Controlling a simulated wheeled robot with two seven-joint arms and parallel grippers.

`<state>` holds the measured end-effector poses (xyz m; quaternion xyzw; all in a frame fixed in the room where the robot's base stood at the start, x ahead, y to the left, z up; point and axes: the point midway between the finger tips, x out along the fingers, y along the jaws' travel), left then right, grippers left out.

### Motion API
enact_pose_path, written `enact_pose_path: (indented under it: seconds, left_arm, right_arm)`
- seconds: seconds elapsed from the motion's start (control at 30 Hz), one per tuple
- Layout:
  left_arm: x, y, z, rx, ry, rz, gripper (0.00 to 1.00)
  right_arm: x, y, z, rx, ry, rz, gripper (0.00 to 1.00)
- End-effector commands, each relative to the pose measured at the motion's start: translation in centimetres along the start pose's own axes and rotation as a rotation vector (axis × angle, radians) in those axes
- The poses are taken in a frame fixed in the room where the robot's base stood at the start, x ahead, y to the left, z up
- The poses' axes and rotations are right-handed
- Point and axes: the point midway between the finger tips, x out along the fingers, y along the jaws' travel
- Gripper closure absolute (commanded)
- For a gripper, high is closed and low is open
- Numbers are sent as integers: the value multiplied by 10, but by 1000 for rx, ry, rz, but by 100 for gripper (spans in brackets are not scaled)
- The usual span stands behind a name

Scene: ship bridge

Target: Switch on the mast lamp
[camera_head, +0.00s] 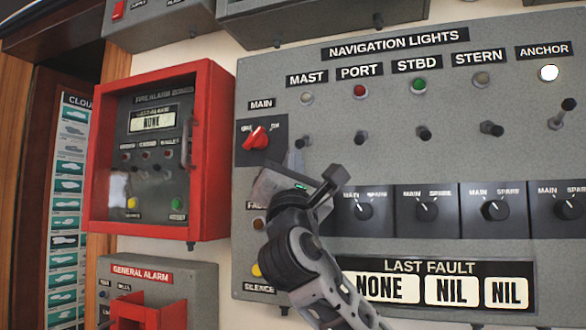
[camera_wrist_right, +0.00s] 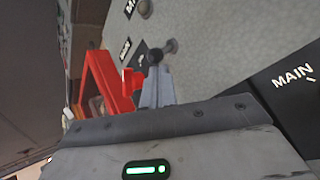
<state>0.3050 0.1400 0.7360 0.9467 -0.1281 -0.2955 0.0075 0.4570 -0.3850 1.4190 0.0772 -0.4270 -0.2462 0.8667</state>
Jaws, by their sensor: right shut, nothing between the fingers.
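The navigation lights panel (camera_head: 440,105) fills the right of the head view. Under its MAST label, the mast lamp (camera_head: 307,98) is grey and unlit. Below it the mast toggle switch (camera_head: 301,142) has its lever tilted down. The toggle also shows in the wrist view (camera_wrist_right: 156,56), just past the fingertips. My right gripper (camera_head: 295,162) is shut and empty, with its fingertips just below the mast toggle; it also shows in the wrist view (camera_wrist_right: 157,88). Whether the fingertips touch the lever I cannot tell. My left gripper is not in view.
The anchor lamp (camera_head: 548,73) glows white, and its toggle (camera_head: 567,105) is up. The port toggle (camera_head: 362,138) stands to the right. A red MAIN knob (camera_head: 257,137) is close on the left. A red fire alarm box (camera_head: 212,150) juts out farther left. Rotary knobs (camera_head: 364,208) sit below.

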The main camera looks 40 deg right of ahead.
Motion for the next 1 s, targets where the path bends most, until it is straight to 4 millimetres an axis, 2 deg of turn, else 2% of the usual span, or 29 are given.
enact_pose_path:
  seconds: [0.13, 1.0]
  left_arm:
    - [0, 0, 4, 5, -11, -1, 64]
    - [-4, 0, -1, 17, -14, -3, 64]
  right_arm:
    - [6, 0, 0, 0, 0, 0, 100]
    - [6, 4, 4, 1, 0, 0, 100]
